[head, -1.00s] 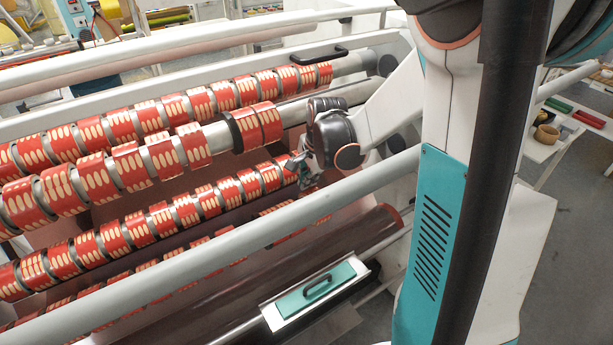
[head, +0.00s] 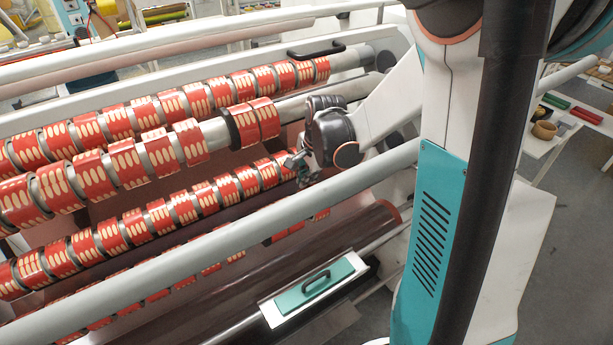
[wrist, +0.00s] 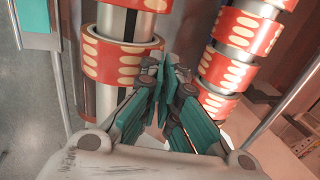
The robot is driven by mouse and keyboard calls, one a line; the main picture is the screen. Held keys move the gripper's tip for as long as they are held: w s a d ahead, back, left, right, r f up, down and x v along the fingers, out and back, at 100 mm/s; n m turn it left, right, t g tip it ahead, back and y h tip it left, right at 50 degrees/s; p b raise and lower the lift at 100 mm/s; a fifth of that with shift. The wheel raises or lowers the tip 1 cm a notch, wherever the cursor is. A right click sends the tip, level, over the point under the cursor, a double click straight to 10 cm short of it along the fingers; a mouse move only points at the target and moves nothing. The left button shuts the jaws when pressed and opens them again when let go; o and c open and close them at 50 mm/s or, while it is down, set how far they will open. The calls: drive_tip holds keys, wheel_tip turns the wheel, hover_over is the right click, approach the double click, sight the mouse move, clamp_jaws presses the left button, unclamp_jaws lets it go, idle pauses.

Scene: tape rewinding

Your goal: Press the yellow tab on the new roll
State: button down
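Red rolls with cream ovals sit in rows on long bars, such as the pair on the middle bar (head: 256,122) and those on the lower bar (head: 229,189). I cannot tell which one is the new roll, and no yellow tab can be made out. My gripper (head: 297,162) is at the right end of the lower row, close to the last rolls. In the wrist view its teal fingers (wrist: 167,72) are together at the tips with nothing between them. A red roll on the left (wrist: 122,59) and another on the right (wrist: 225,71) flank the fingertips, seemingly apart from them.
A thick white rail (head: 215,250) crosses in front of the rolls, just below my gripper. A black handle (head: 317,50) stands at the back frame. A teal panel with a handle (head: 320,287) lies at the front.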

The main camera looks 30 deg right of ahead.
idle(0.3)
drive_tip(key=c, duration=1.7)
unclamp_jaws()
drive_tip(key=v, duration=1.2)
drive_tip(key=shift+s+a, duration=0.1)
drive_tip(key=shift+s, duration=0.05)
